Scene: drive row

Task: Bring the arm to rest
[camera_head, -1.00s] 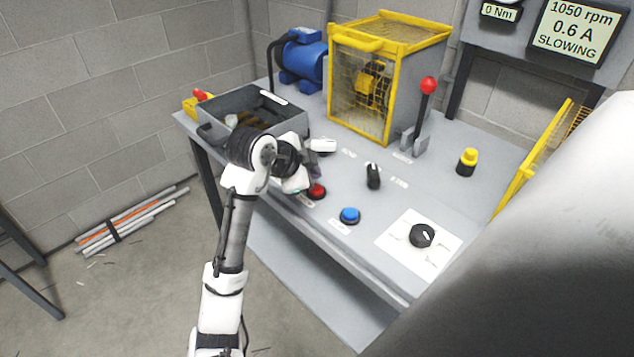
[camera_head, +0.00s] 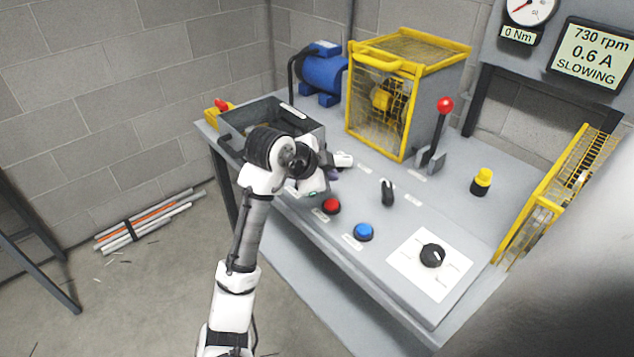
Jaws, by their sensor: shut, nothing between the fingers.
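My arm reaches up from the bottom of the head view and bends over the front edge of the grey bench (camera_head: 300,217). My gripper (camera_head: 335,174) is at the end of it, above the bench top, between the grey bin and the red button (camera_head: 331,206). Its fingers are small and partly hidden by the wrist. It is shut with nothing visible in it. The display (camera_head: 590,55) reads 730 rpm, 0.6 A, SLOWING.
A grey bin (camera_head: 236,148), a blue motor (camera_head: 322,75) and a yellow mesh guard (camera_head: 385,95) stand at the back. A red-knobbed lever (camera_head: 438,130), black switch (camera_head: 388,192), blue button (camera_head: 363,232), dial (camera_head: 432,255) and yellow button (camera_head: 481,181) are on the bench. Pipes (camera_head: 150,222) lie on the floor.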

